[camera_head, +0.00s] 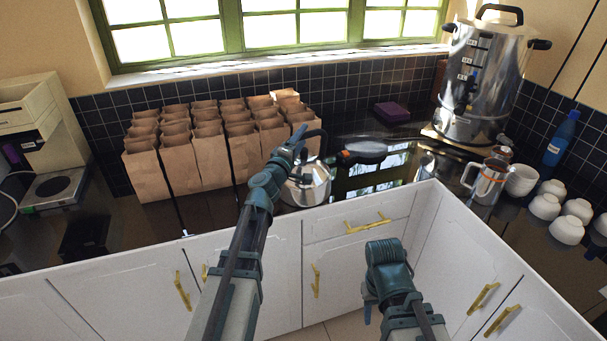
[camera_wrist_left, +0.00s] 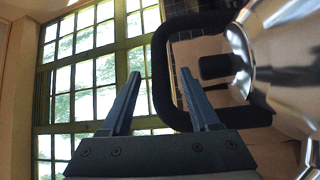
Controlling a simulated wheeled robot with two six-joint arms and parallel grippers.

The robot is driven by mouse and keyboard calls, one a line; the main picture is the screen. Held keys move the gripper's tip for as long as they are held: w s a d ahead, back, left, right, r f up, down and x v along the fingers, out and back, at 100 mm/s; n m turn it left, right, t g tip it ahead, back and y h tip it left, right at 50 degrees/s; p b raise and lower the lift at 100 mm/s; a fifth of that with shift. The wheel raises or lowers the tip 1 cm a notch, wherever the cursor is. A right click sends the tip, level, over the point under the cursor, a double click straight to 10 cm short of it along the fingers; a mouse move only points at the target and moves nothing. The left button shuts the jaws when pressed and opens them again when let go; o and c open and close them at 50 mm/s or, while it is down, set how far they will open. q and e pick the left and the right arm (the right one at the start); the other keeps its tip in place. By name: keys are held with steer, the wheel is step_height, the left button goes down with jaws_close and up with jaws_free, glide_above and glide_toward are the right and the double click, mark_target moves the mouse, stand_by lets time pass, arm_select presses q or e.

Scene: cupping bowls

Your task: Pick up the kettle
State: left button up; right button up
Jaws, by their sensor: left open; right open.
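The kettle (camera_head: 308,186) is shiny silver and stands on the dark counter, in front of the paper bags. Its black loop handle (camera_head: 318,136) rises at the top. My left gripper (camera_head: 299,133) is at the handle, over the kettle. In the left wrist view, my left gripper (camera_wrist_left: 161,73) is open, with one side of the black handle (camera_wrist_left: 159,75) showing between its fingers. The silver kettle body (camera_wrist_left: 285,65) fills the right edge there. I cannot tell whether the fingers touch the handle. My right gripper (camera_head: 368,311) hangs low before the white cabinets, its fingers mostly hidden.
Several brown paper bags (camera_head: 212,158) stand left of the kettle. A black object with an orange mark (camera_head: 362,152) lies close to its right. A large steel urn (camera_head: 484,80), a metal pitcher (camera_head: 487,182) and several white cups (camera_head: 545,206) stand at the right.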

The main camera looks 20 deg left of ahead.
arm_select(q)
steer(key=shift+w+d, duration=0.1)
steer(key=shift+w, duration=0.55)
steer(key=shift+s, duration=0.1)
jaws_close()
stand_by(0.8)
